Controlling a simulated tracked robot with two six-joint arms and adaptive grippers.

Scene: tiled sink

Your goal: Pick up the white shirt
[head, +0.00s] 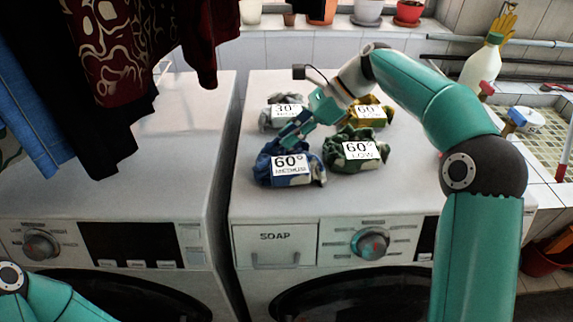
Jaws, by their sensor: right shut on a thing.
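Several folded cloth bundles with white label cards lie on top of the right washing machine. A pale grey-white bundle (268,122), taken as the white shirt, lies at the back left with a "30°" card. A blue bundle (264,178) with a "60°" card lies in front of it. My right gripper (293,134) reaches in from the right, with its fingertips at the back top edge of the blue bundle. It is shut on what looks like that bundle, and partly hides the white one. My left gripper is out of view; only a piece of that arm shows at lower left.
A green camouflage bundle (343,158) and a yellow one (377,110) lie close by. Dark clothes (110,50) hang over the left machine (170,150), whose top is clear. A white bottle (481,66) and a tiled sink (545,130) are at the right.

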